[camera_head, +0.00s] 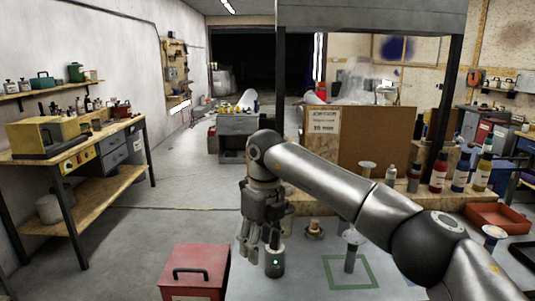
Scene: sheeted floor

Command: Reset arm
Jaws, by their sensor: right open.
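My right gripper (264,240) hangs fingers down over the left part of the grey table (305,283). My right arm reaches in from the lower right. The gripper is open. A dark cylinder (275,264) with a small green light stands right at its fingertips. I cannot tell whether they touch. A green square outline (335,287) is marked on the table. A dark post with a pale round top (353,238) stands at that square. My left gripper is not in view.
A small brass-coloured piece (314,230) stands behind the gripper. A red box (195,269) with a handle is at the left. A cardboard panel (376,148) stands behind.

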